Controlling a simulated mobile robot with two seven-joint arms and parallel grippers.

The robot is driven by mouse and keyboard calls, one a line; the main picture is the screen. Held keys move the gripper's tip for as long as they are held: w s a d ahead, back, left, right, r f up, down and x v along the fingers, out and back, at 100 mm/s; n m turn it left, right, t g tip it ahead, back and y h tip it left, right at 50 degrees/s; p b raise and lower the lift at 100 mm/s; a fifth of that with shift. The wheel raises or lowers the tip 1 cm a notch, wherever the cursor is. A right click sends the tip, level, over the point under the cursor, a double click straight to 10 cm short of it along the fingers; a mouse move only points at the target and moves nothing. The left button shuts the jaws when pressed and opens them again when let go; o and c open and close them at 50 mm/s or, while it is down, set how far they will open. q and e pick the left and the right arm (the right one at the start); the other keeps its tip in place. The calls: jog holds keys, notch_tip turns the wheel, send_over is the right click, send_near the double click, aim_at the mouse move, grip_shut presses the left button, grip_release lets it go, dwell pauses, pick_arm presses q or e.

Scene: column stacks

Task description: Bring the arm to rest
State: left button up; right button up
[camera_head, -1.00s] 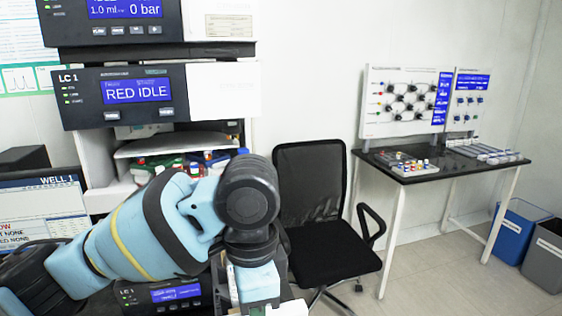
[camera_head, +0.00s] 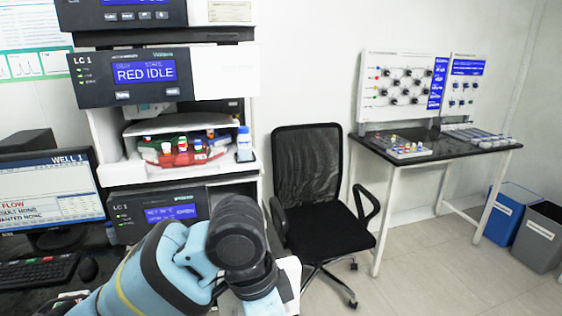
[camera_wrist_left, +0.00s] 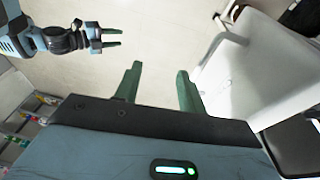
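My left arm (camera_head: 165,270), pale blue with black joints, comes in from the lower left in the head view. Its bent joint is in front of the instrument stack, and its gripper does not show there. In the left wrist view my left gripper (camera_wrist_left: 159,70) has two green fingers spread apart with nothing between them, above pale floor. My right gripper (camera_wrist_left: 118,38) shows at the upper left of that view, its green fingers apart and empty.
The instrument stack (camera_head: 125,73) has an open bay with a tray of vials (camera_head: 180,154). A monitor (camera_head: 50,188) stands left. A black chair (camera_head: 310,165) and a side table (camera_head: 430,148) are right.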

pick_arm(q)
jog(key=s+a+f+n+t+h, duration=0.1)
jog(key=s+a+f+n+h, duration=0.2)
jog(key=f, duration=0.5)
jog(key=s+a+f+n+t, duration=0.15)
jog(key=s+f+n, duration=0.25)
jog(key=f, duration=0.5)
jog(key=s+a+f+n+y, duration=0.3)
jog(key=s+a+f, duration=0.1)
jog(key=s+a, duration=0.4)
jog(key=s+a+f+n+y, duration=0.2)
jog(key=s+a+f+n, duration=0.15)
jog(key=s+a, duration=0.45)
jog(key=w+d+f+m+t+h, duration=0.1)
jog(key=w+f+t, duration=0.6)
jog(key=f, duration=0.3)
jog(key=shift+w+f, duration=0.3)
jog(key=shift+w, duration=0.35)
pick_arm(e)
jog(key=shift+s, duration=0.25)
pick_arm(q)
jog(key=shift+t, duration=0.25)
jog(key=shift+f, duration=0.1)
pick_arm(e)
jog(key=shift+f, duration=0.1)
